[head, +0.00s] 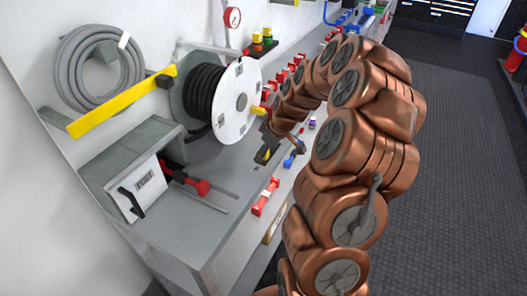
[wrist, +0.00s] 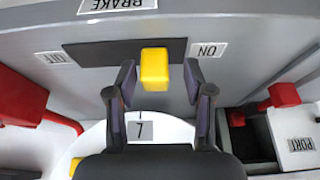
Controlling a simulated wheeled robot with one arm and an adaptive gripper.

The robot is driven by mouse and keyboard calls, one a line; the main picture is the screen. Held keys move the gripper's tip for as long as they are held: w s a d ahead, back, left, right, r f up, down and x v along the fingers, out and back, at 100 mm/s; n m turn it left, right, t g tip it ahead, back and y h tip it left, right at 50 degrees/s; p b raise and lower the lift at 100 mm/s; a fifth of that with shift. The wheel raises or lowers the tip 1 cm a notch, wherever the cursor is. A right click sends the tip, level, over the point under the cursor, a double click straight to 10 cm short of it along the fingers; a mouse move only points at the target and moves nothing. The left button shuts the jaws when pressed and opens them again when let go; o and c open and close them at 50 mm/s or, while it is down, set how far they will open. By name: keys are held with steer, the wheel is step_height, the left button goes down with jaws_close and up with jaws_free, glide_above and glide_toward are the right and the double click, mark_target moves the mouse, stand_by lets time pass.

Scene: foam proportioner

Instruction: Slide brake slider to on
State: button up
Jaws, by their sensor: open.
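The brake slider is a yellow block (wrist: 154,68) on a dark slot plate (wrist: 90,52) in the wrist view. It stands right of the plate's middle, nearer the upside-down ON label (wrist: 208,50) than the label at the left end (wrist: 54,57), which seems to read OFF. An upside-down BRAKE label (wrist: 118,5) is at the top. My gripper (wrist: 158,78) is open, with one finger on each side of the yellow block and a visible gap to each. In the head view my gripper (head: 266,153) is low over the bench, and the slider cannot be made out there.
A hose reel (head: 240,105) with a white disc stands behind my gripper. A grey box (head: 140,190) and red handle (head: 195,186) are to the left. In the wrist view, a red part (wrist: 20,98) is at left and a red knob (wrist: 284,95) at right.

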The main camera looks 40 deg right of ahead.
steer(key=shift+r, duration=0.1)
steer(key=v, duration=1.1)
steer(key=shift+s+r, duration=0.25)
steer(key=shift+r, duration=0.1)
